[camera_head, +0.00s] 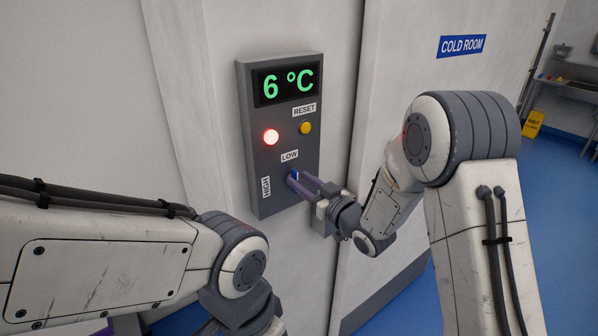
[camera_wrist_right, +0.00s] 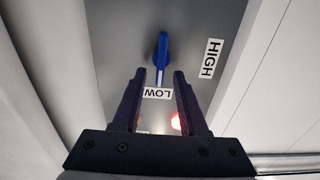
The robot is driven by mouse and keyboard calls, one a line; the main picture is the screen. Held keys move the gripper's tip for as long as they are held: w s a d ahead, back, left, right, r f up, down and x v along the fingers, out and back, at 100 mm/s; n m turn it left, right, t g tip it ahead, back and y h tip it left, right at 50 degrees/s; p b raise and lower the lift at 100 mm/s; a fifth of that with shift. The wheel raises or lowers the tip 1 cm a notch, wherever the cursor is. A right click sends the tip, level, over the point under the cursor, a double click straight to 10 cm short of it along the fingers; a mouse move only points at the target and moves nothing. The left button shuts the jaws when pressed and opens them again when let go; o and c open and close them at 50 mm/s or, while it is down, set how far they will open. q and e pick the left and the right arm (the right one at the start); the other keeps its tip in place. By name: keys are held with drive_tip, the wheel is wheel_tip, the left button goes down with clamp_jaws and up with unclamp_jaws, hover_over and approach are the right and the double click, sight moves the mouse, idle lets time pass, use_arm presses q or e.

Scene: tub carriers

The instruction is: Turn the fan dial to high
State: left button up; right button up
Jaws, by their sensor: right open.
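The blue fan dial (camera_wrist_right: 162,48) sits on the grey control panel (camera_head: 250,190); its pointer with a white stripe is aimed at the LOW label (camera_wrist_right: 157,93). The HIGH label (camera_wrist_right: 210,58) is to the right in the wrist view, and at the panel's lower left (camera_head: 266,187) in the head view. My right gripper (camera_wrist_right: 159,76) is open and empty, its fingertips either side of the pointer's line, near the dial. In the head view its purple fingers partly hide the dial (camera_head: 293,175). Of my left gripper, only a purple sliver (camera_head: 105,329) seems to show at the bottom edge.
Above the dial are a lit red lamp (camera_head: 271,137), a yellow button (camera_head: 305,128) under RESET, and a display (camera_head: 287,84) reading 6 °C. A COLD ROOM door (camera_head: 420,90) is to the right. A yellow wet-floor sign (camera_head: 532,122) stands far back.

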drive_tip(key=shift+w+a, duration=0.45)
drive_tip(key=shift+w, duration=0.15)
clamp_jaws()
